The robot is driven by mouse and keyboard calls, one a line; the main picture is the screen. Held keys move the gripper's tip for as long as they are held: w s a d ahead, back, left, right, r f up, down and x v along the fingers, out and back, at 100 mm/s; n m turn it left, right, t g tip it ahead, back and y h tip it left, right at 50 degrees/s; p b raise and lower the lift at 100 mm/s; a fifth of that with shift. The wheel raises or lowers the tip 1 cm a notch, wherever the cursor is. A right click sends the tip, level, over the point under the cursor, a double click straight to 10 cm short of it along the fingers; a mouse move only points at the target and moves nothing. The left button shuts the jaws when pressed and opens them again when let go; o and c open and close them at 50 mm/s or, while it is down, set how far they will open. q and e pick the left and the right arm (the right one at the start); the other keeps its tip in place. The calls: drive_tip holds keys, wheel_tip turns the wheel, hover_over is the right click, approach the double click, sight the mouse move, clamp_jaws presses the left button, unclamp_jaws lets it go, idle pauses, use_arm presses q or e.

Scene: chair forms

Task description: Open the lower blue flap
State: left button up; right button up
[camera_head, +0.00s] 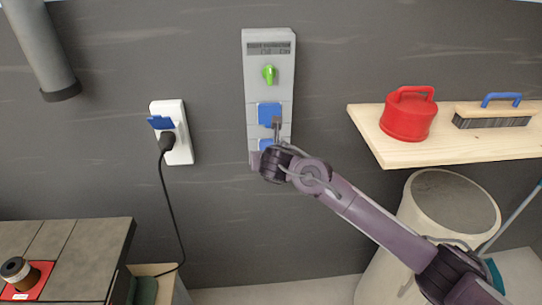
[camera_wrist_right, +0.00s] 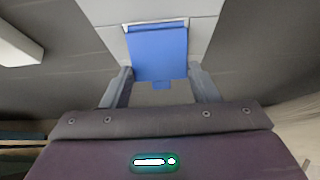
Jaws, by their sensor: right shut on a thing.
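The lower blue flap (camera_head: 265,144) is on the bottom part of a grey wall panel (camera_head: 247,85); my right gripper hides much of it in the head view. My right gripper (camera_head: 277,122) is in front of the panel and overlaps the lower right of the upper blue flap (camera_head: 269,113). In the right wrist view one blue flap (camera_wrist_right: 158,50), which looks like the lower one, lies between the fingers (camera_wrist_right: 160,72) of my right gripper, which is shut on it. The flap's lower edge leans towards the camera. My left gripper is not in view.
A green knob (camera_head: 269,74) sits above the flaps. Left is a wall socket (camera_head: 181,146) with a blue lid and a black plug. Right is a wooden shelf (camera_head: 460,149) with a red lidded object (camera_head: 408,120) and a brush (camera_head: 490,120). A bin (camera_head: 400,220) stands below the shelf.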

drive_tip(key=o, duration=1.4)
drive_tip(key=shift+s+r, duration=0.1)
drive_tip(key=v, duration=0.7)
drive_tip(key=shift+s, duration=0.2)
drive_tip(key=shift+r, duration=0.15)
